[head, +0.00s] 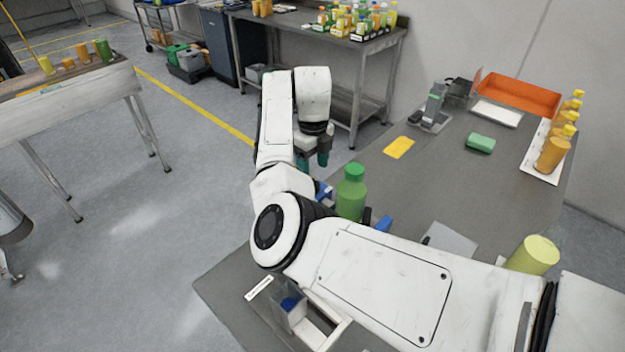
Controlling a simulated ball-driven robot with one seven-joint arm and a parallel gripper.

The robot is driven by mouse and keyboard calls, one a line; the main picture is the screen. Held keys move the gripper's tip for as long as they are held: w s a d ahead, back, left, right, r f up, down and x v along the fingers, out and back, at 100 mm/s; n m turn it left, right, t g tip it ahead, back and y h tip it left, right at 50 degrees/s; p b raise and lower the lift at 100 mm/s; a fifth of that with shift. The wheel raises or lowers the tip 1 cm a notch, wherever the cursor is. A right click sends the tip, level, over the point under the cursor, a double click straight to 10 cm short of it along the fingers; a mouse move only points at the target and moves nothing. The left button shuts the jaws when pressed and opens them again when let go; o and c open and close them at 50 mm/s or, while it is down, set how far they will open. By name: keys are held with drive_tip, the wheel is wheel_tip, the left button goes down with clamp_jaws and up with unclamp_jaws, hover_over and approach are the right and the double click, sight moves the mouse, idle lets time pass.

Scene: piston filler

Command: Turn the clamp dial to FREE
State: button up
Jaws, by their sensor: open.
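My gripper (312,161) hangs beyond the table's left edge, near the middle of the head view. Its teal fingers point down and are apart, with nothing seen between them. I cannot make out a clamp dial or a FREE mark; my arm covers part of the table. A green bottle (351,194) stands upright just behind my arm, to the right of and nearer than the gripper in the picture. Blue parts (383,224) show beside the bottle, but I cannot tell what they belong to.
A small box (289,309) sits at the front. Floor left of the table is clear.

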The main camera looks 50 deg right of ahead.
sight(313, 184)
drive_tip(key=shift+f+p, duration=0.3)
drive_tip(key=shift+f, duration=2.65)
drive_tip(key=c, duration=1)
